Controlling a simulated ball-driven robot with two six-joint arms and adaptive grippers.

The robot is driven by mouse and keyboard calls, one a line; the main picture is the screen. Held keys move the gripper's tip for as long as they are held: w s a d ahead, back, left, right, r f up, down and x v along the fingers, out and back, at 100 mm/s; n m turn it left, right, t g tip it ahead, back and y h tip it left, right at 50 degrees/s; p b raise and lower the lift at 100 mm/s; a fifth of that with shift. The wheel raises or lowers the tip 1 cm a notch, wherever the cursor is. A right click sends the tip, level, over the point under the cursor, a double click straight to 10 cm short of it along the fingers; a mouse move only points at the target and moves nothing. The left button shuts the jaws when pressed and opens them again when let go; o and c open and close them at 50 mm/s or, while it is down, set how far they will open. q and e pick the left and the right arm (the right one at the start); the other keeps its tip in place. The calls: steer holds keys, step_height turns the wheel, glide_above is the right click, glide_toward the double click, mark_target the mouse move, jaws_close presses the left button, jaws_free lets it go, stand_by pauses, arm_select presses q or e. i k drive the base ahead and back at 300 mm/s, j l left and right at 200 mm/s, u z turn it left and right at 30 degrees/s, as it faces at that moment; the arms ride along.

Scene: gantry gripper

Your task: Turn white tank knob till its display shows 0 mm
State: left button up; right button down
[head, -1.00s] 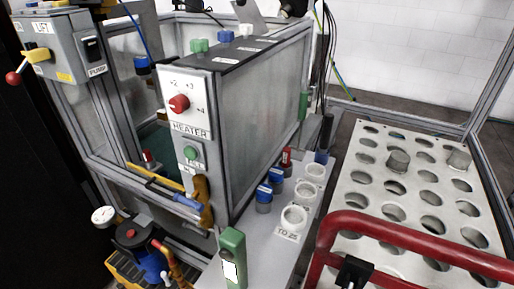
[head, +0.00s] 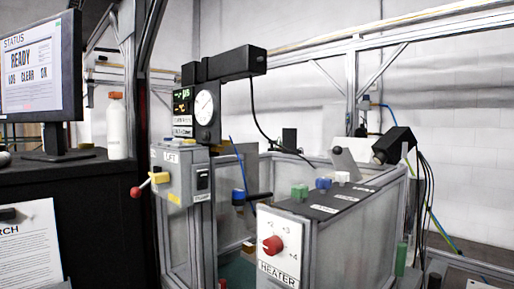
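The white knob (head: 342,177) sits at the far end of a row on the black top of the tank (head: 340,198). A blue knob (head: 323,183) and a green knob (head: 299,190) stand nearer in the same row. A small dark display (head: 182,101) with green and orange characters is beside a round dial gauge (head: 204,107) above the lift box. Its characters are too small to read surely, and I cannot tell whether it belongs to the white knob. Neither of my grippers is in view.
The heater panel (head: 279,247) with a red dial (head: 272,245) faces me. The lift box (head: 182,176) has a red-tipped lever (head: 137,191). A monitor (head: 38,66) reading READY and a white bottle (head: 117,127) stand at left. A dark camera-like device (head: 394,145) is behind the tank.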

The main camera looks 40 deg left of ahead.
mark_target(343, 178)
steer(key=k+j+u, duration=0.2)
steer(key=u, duration=0.25)
steer(key=k+j+u, duration=0.1)
steer(key=j+u, duration=0.35)
steer(key=k+j+u, duration=0.1)
steer(key=j+u, duration=0.15)
steer(key=u, duration=0.2)
